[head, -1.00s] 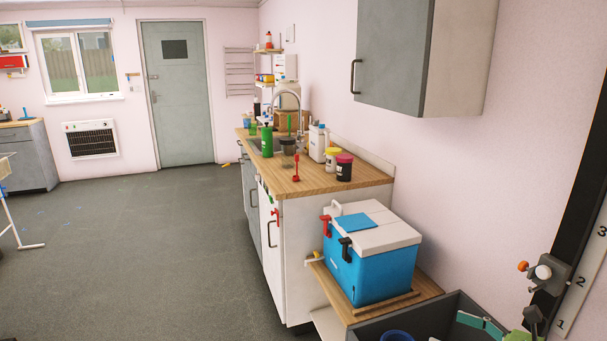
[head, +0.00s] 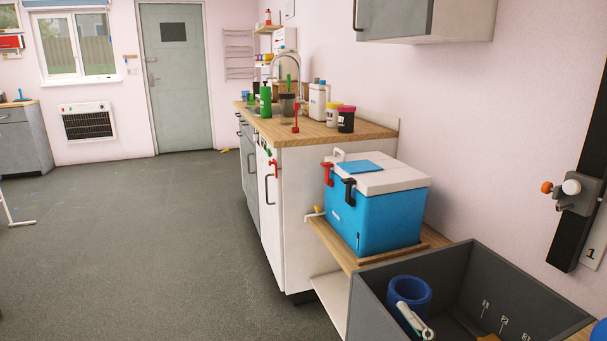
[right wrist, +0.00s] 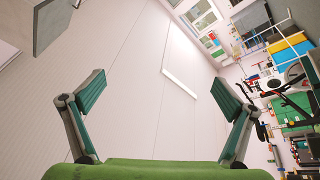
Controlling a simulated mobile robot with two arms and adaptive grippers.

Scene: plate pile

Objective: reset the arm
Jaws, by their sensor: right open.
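My right gripper (right wrist: 158,95) shows in the right wrist view. Its two grey fingers with green pads stand wide apart, and nothing is between them. It faces a pale wall in a tilted view. In the head view neither of my grippers shows. No plates can be made out in either view.
A blue cooler with a white lid (head: 377,215) sits on a low wooden shelf. A grey bin (head: 365,302) in front holds a blue cylinder (head: 408,290). The wooden counter (head: 300,138) carries bottles and jars. A wall cabinet (head: 395,20) hangs above.

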